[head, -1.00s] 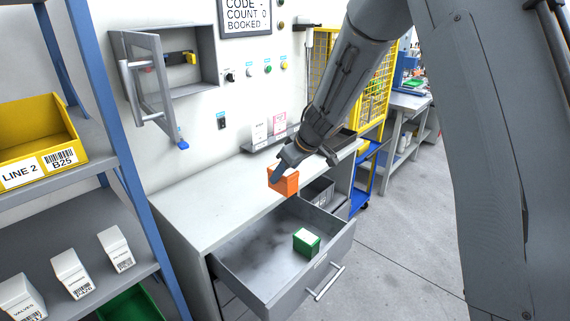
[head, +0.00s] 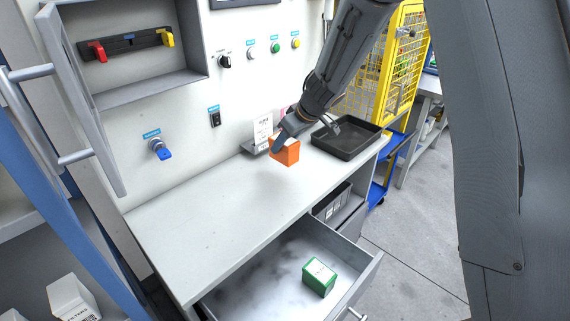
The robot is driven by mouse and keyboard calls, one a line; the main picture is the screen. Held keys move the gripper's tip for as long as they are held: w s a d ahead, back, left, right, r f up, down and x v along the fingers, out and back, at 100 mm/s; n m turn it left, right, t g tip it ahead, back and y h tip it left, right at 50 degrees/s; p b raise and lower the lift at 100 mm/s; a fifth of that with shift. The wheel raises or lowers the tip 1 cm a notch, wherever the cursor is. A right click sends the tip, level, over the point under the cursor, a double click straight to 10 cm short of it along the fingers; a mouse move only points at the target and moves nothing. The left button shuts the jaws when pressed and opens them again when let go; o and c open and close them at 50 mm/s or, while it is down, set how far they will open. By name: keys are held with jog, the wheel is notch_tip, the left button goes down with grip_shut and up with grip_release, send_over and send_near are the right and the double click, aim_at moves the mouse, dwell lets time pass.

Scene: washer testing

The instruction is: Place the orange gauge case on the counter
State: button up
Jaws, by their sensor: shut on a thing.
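The orange gauge case (head: 286,151) is a small orange box in the head view. My gripper (head: 283,141) is shut on it from above and hides part of its top. The case is over the back right part of the grey counter (head: 205,219). I cannot tell whether its underside touches the counter or hangs a little above it.
An open drawer (head: 262,287) below the counter holds a green box (head: 319,277). A black tray (head: 347,141) stands on the counter right of the case, with card stands (head: 263,131) behind. An open wall cabinet (head: 140,90) is at left. The counter's left and middle are clear.

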jog(key=f, duration=0.2)
jog(key=f+b, duration=0.1)
jog(key=f, duration=0.1)
jog(key=shift+d+f, duration=0.2)
jog(key=shift+f, duration=0.15)
jog(key=shift+f+b, duration=0.45)
jog(key=shift+f, duration=1.7)
jog(key=shift+f, duration=0.15)
jog(key=o, duration=1.2)
jog(key=shift+o, duration=0.2)
